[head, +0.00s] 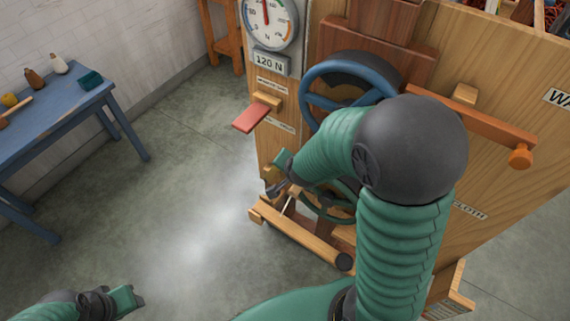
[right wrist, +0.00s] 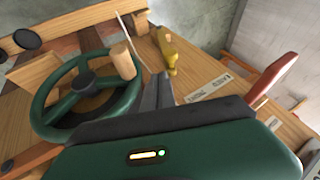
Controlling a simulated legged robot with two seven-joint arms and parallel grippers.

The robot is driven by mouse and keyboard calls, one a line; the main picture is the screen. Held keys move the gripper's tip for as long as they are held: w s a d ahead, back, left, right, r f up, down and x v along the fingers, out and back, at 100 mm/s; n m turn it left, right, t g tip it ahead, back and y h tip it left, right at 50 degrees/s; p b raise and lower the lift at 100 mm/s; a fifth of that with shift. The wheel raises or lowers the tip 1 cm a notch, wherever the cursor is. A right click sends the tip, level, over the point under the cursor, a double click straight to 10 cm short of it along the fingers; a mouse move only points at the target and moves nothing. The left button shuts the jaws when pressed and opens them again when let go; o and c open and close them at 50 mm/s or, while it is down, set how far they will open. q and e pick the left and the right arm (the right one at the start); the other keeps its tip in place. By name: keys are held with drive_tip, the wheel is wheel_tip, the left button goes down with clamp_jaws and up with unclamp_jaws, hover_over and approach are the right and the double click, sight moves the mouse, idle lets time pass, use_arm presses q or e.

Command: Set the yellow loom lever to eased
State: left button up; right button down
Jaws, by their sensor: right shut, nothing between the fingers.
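The yellow lever (right wrist: 168,48) sticks out from the edge of the wooden loom panel, just beyond my right fingertips in the right wrist view. In the head view it is a small yellow piece (head: 269,173), partly hidden by my right gripper (head: 274,188). My right gripper also shows in the right wrist view (right wrist: 157,88), shut and empty, close beside the lever; I cannot tell whether they touch. The lever's setting is not readable. My left gripper (head: 132,298) is at the lower left over the floor, away from the loom; its jaw opening is unclear.
A red lever (head: 252,117) juts from the panel above. A blue handwheel (head: 315,80) and a green handwheel (right wrist: 45,118) with a wooden knob stand close by. A dial (head: 270,22) sits above a 120 N plate. A blue table (head: 60,120) stands left; floor between is clear.

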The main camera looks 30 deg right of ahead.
drive_tip(key=b+x, duration=0.3)
drive_tip(key=x, duration=0.6)
drive_tip(key=shift+w+a+f, duration=0.15)
drive_tip(key=shift+a+f, duration=0.1)
drive_tip(key=shift+f, duration=0.15)
drive_tip(key=w+a+r+p, duration=0.2)
drive_tip(key=w+p, duration=0.3)
drive_tip(key=shift+w+a+r, duration=0.2)
drive_tip(key=shift+w+a, duration=0.05)
drive_tip(key=shift+w, duration=0.15)
